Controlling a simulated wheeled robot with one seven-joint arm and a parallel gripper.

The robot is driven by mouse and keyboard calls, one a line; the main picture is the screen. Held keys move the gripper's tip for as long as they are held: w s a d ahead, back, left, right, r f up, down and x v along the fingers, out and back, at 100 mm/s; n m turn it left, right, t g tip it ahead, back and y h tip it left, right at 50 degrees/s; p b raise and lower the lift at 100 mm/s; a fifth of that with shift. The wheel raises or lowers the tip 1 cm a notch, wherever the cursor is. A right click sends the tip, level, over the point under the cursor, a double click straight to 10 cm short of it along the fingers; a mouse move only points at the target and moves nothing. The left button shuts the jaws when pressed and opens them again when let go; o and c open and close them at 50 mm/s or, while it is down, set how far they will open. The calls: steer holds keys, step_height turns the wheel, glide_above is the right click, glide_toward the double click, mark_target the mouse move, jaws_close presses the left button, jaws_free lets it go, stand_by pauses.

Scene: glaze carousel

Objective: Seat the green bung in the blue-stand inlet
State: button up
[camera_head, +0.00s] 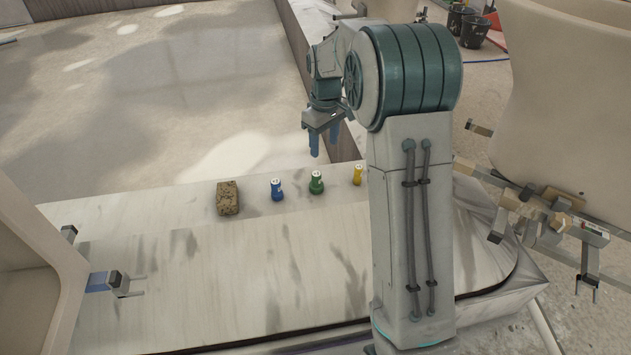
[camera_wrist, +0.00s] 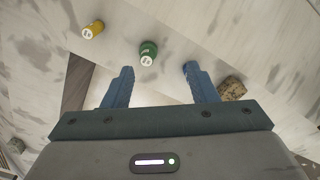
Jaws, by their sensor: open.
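The green bung (camera_head: 316,182) stands upright on the pale bench top, with a pale mark on its top. It also shows in the wrist view (camera_wrist: 148,53), just beyond and between my fingertips. My gripper (camera_head: 324,146) is open and empty, pointing down above the far side of the bench, apart from the bung. In the wrist view its two blue fingers (camera_wrist: 159,70) are spread. At the left of the head view, a blue part (camera_head: 97,282) with a grey pronged fitting (camera_head: 127,284) sticks out over the bench. I cannot make out the inlet opening itself.
A blue bung (camera_head: 277,189) stands left of the green one, and a yellow bung (camera_head: 357,174) right of it. A speckled brown block (camera_head: 228,198) lies farther left. More fittings (camera_head: 545,222) stand at the right. The near bench top is clear.

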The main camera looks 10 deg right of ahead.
steer(key=n, duration=0.2)
glide_above(316, 174)
steer(key=d, duration=0.1)
step_height(316, 174, down, 5)
step_height(316, 174, down, 9)
steer(key=b, duration=0.3)
steer(key=shift+s+d, duration=0.1)
steer(key=f+b, duration=0.2)
steer(key=f, duration=0.1)
steer(key=a+f+b, duration=0.1)
steer(key=f, duration=0.1)
steer(key=shift+w+f, duration=0.2)
steer(key=shift+r, duration=0.1)
steer(key=c, duration=1.1)
